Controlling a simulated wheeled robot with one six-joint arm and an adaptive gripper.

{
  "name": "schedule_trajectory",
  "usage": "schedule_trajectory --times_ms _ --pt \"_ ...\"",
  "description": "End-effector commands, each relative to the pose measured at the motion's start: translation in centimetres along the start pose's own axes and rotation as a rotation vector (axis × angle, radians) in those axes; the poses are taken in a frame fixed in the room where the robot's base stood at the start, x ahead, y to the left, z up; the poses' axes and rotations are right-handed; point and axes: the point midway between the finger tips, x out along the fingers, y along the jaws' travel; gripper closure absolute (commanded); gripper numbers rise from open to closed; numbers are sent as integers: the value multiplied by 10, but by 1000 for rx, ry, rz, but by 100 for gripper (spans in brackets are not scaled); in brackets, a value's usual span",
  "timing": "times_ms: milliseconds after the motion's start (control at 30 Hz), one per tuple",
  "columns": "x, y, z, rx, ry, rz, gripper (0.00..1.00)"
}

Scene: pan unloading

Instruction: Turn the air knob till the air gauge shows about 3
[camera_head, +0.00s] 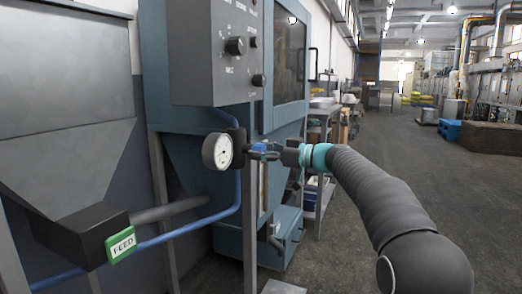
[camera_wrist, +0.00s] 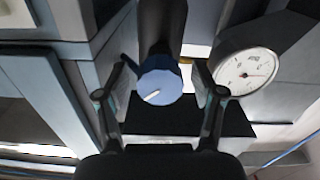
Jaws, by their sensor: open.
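The air knob is a blue round knob with a white pointer line; in the wrist view the air knob (camera_wrist: 160,86) sits between the two fingers of my gripper (camera_wrist: 161,92), with a gap on each side. In the head view the blue knob (camera_head: 258,148) is small and partly hidden by my gripper (camera_head: 270,152). The air gauge (camera_head: 218,152) is a white round dial to the left of the knob. It also shows in the wrist view (camera_wrist: 246,72), to the right of the knob, with a dark needle. Its numbers are too small to read.
A grey control box (camera_head: 215,50) with black knobs hangs above the gauge. A blue pipe (camera_head: 190,230) runs below it to a green FEED sign (camera_head: 121,245). A blue cabinet (camera_head: 285,60) stands behind. The floor (camera_head: 440,190) at right is open.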

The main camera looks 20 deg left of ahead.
Motion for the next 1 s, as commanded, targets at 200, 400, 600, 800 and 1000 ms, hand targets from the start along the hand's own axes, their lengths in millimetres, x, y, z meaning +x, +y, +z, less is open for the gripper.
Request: schedule_trajectory --times_ms 200,400,600,800,1000 --pt "2 0 0 0 0 0 32" --pt "2 0 0 0 0 0 62" --pt "2 0 0 0 0 0 93" --pt "2 0 0 17 0 0 93" --pt "2 0 1 93 0 0 93"
